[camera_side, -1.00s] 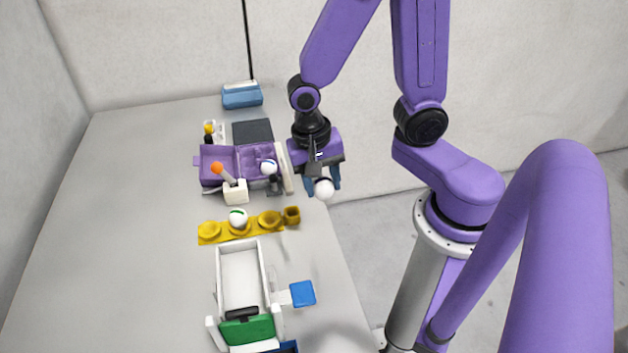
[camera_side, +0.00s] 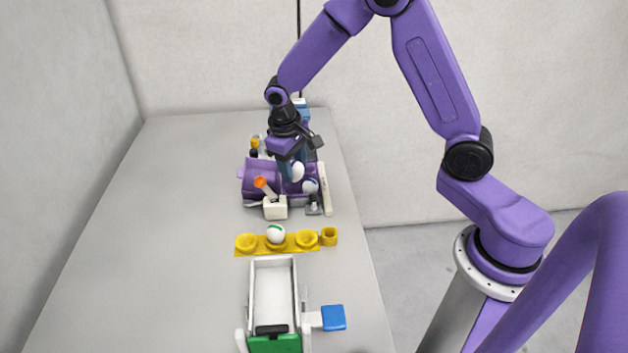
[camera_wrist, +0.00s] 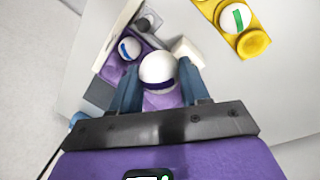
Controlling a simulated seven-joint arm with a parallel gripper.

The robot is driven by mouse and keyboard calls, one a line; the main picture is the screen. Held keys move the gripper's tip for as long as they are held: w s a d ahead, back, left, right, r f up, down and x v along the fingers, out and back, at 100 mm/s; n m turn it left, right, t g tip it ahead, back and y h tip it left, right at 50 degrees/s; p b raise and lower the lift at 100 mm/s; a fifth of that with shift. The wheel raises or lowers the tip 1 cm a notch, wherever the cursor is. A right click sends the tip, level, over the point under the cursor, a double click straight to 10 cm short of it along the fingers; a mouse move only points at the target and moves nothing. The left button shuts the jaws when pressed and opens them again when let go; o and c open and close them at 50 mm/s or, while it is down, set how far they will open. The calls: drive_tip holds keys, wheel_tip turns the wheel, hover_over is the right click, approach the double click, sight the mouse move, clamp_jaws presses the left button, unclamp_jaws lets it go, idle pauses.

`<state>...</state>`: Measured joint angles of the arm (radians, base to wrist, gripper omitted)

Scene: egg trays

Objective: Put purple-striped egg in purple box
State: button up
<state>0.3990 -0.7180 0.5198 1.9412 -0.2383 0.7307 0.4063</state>
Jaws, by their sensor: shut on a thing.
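My gripper (camera_side: 292,166) is shut on a white egg (camera_side: 298,172) and holds it over the purple box (camera_side: 258,180). In the wrist view the held egg (camera_wrist: 158,67) sits between the blue fingers (camera_wrist: 160,84), and a dark purple stripe shows on its lower side. In that view part of the purple box (camera_wrist: 162,101) shows below the egg. The arm and gripper hide part of the box in the side view. The gap between egg and box is hard to judge.
A blue-striped egg (camera_side: 310,186) is at the box's right end, close to my gripper. A white block with an orange-tipped lever (camera_side: 274,208) stands in front. A yellow tray (camera_side: 246,243) holds a green-striped egg (camera_side: 275,234). A white open box (camera_side: 273,292) is nearer. Table at left is clear.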

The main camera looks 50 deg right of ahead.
drive_tip(key=w+d+f+n+t, duration=0.1)
drive_tip(key=w+d+f+n, duration=0.2)
drive_tip(key=w+d+n, duration=0.7)
drive_tip(key=shift+w+d+f+m, duration=0.25)
drive_tip(key=shift+w+f+m, duration=0.15)
drive_tip(key=shift+f, duration=0.9)
drive_tip(key=shift+w+d+f+m, duration=0.3)
drive_tip(key=shift+w+f+m, duration=0.1)
drive_tip(key=shift+f, duration=0.85)
drive_tip(key=shift+w+d+f+m, duration=0.3)
drive_tip(key=shift+f+m, duration=0.1)
drive_tip(key=shift+f, duration=0.9)
drive_tip(key=shift+f, duration=0.25)
drive_tip(key=o, duration=0.7)
drive_tip(key=shift+o, duration=0.2)
drive_tip(key=shift+r, duration=0.1)
wheel_tip(320, 180, up, 17)
drive_tip(key=s+a, duration=0.2)
